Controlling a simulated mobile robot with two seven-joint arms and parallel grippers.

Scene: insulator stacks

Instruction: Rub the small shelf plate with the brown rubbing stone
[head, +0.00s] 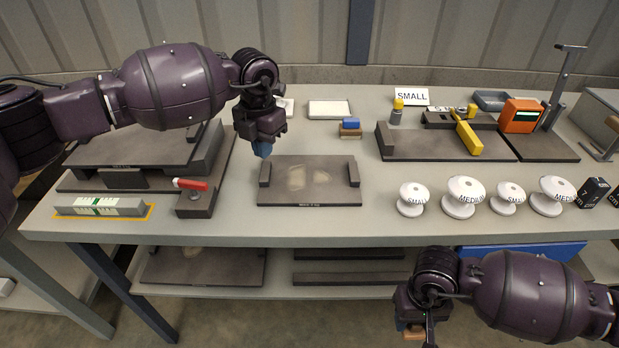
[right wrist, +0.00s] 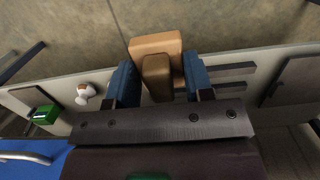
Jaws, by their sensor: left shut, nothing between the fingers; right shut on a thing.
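My right gripper (head: 414,333) is at the bottom of the head view, in front of the table, shut on the brown rubbing stone (head: 408,334). In the right wrist view the stone (right wrist: 155,44) is a tan-brown block with a smaller block on it, between the blue fingers. My left gripper (head: 263,150) is shut and empty, above the back left of a dark plate with two end blocks (head: 335,190) and pale smudges. On the lower shelf lies a dark plate (head: 230,268) with a pale patch. I cannot tell which plate is the small shelf plate.
Long dark bars (head: 350,280) lie on the lower shelf. White insulators (head: 412,200) line the table's right front. A red-handled clamp (head: 195,193) and a levelled bar (head: 100,206) stand at left. A blue-and-brown block (head: 350,133) sits at the back.

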